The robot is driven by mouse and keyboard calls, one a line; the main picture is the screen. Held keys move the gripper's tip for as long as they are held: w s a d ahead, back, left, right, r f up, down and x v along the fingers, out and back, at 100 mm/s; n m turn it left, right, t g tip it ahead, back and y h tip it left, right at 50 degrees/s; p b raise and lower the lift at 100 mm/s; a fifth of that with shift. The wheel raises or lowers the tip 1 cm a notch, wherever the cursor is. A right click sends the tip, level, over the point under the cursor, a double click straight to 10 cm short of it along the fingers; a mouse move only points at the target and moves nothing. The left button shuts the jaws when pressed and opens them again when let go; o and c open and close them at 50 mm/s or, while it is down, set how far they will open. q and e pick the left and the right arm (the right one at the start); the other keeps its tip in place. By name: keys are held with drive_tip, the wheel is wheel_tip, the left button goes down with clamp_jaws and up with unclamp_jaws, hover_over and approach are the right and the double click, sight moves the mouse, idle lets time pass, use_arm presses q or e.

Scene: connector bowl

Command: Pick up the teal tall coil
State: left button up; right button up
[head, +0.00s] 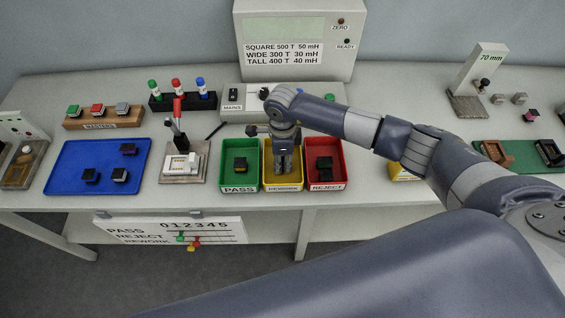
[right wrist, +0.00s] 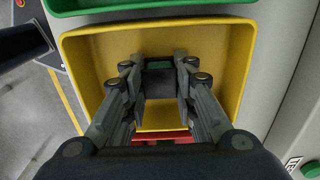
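My right gripper (head: 284,168) points down into the yellow REWORK bin (head: 268,187). In the right wrist view its fingers (right wrist: 161,95) stand apart, inside the yellow bin (right wrist: 100,50). A dark block (right wrist: 160,82), probably a coil, lies between the fingertips; I cannot tell whether they touch it. My left gripper is not in view.
The green PASS bin (head: 229,182) and red REJECT bin (head: 337,180) flank the yellow bin and hold dark coils. A blue tray (head: 65,178) with several dark coils lies at left. A wooden MASTERS block (head: 128,119) and a lever fixture (head: 178,145) stand nearby.

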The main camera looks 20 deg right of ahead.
drive_tip(key=shift+c, duration=1.1)
